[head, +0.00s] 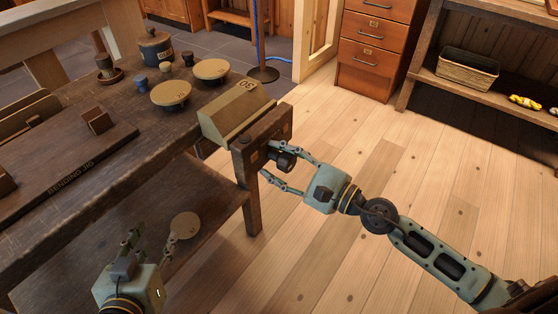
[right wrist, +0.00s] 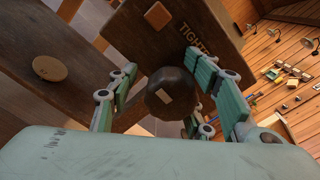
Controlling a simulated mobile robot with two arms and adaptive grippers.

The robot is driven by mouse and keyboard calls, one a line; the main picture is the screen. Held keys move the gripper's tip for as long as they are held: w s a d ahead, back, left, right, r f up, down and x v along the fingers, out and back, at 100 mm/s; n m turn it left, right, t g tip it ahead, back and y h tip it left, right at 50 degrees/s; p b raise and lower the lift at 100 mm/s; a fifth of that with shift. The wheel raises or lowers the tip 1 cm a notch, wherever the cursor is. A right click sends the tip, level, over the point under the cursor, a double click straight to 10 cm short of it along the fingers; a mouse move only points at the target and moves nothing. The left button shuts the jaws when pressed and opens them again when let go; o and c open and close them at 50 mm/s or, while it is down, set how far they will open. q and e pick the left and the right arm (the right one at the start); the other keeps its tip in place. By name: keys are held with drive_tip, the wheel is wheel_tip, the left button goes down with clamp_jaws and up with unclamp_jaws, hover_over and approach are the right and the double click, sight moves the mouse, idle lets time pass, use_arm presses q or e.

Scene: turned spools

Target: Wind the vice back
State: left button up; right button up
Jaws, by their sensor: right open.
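The vice's dark wooden front jaw (head: 250,152) stands at the bench's right end. Its dark round knob (head: 284,160) sticks out toward my right gripper (head: 268,160). In the right wrist view the knob (right wrist: 170,93) has a pale mark and lies between the fingers, which stand apart from each other. Lettering beginning "TIGHT" shows on the jaw there (right wrist: 215,45). Whether a finger touches the knob is unclear. An olive block marked with numbers (head: 235,112) lies against the jaw's inner side. My left gripper (head: 151,240) is open and empty at the lower left.
The workbench (head: 130,115) carries a blue-labelled pot (head: 155,48), pale-topped round spools (head: 171,93) and a dark board (head: 60,170). A pale disc (head: 185,226) lies on the lower shelf. The wooden floor (head: 400,170) right of the bench is clear.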

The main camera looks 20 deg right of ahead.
sight(291, 168)
drive_tip(key=shift+w+d+r, duration=0.1)
drive_tip(key=shift+d+r, duration=0.05)
drive_tip(key=shift+r, duration=0.05)
drive_tip(key=shift+s+d+f, duration=0.15)
drive_tip(key=shift+s+d, duration=0.15)
drive_tip(key=shift+s, duration=0.1)
drive_tip(key=shift+v, duration=3.5)
